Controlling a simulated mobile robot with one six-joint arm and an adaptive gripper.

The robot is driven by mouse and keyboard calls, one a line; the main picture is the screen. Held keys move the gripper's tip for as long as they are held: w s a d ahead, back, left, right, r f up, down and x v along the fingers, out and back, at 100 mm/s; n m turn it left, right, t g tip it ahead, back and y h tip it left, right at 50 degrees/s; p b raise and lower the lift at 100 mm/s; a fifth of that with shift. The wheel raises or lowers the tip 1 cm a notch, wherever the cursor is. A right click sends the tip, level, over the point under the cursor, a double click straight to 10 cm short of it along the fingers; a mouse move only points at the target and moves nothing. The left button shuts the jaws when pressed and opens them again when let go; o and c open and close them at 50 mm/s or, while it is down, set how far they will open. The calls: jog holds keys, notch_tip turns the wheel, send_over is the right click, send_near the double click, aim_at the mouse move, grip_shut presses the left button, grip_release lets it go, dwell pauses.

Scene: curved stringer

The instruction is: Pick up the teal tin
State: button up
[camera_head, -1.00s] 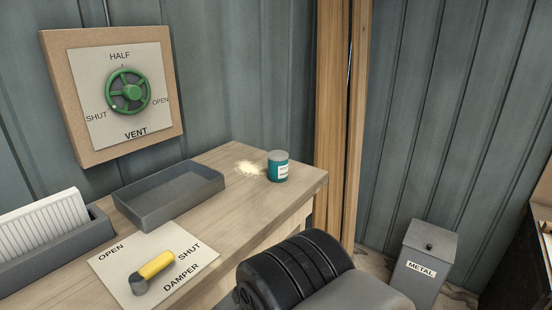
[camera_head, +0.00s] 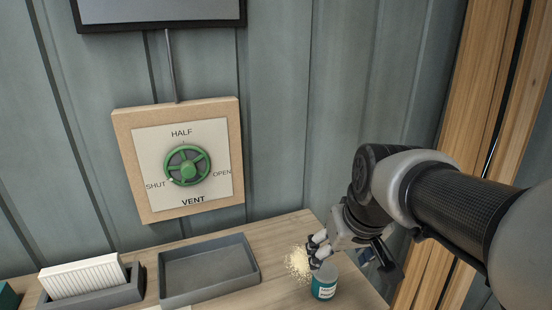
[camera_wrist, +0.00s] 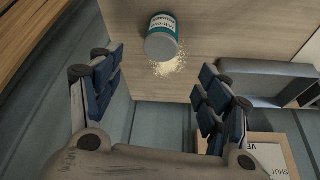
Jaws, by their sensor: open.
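The teal tin (camera_head: 324,285) stands upright on the wooden bench (camera_head: 222,300) near its right end, with a grey lid and a white label. In the wrist view the tin (camera_wrist: 161,38) shows at the top, beyond and between the spread fingers. My gripper (camera_wrist: 158,85) is open, and nothing is between its fingers. In the head view my gripper (camera_head: 318,250) is just above and behind the tin, partly overlapping its top. I cannot tell from the views whether a finger touches the tin.
Pale crumbs (camera_head: 297,262) lie beside the tin. An empty grey tray (camera_head: 208,270) and a rack of white cards (camera_head: 85,283) stand to the left. A vent panel with a green wheel (camera_head: 186,165) is on the wall behind. Wooden posts (camera_head: 500,90) rise at the right.

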aim_at(327, 274)
jog(key=x, duration=0.7)
jog(key=shift+d+f, duration=0.1)
jog(key=shift+f, duration=0.05)
jog(key=x, duration=0.6)
jog(key=shift+s+f, duration=0.15)
jog(key=shift+f, duration=0.2)
jog(key=shift+s, duration=0.1)
jog(key=shift+c, duration=0.4)
jog(key=shift+r, duration=0.1)
jog(key=c, duration=1.2)
jog(key=shift+o, duration=0.2)
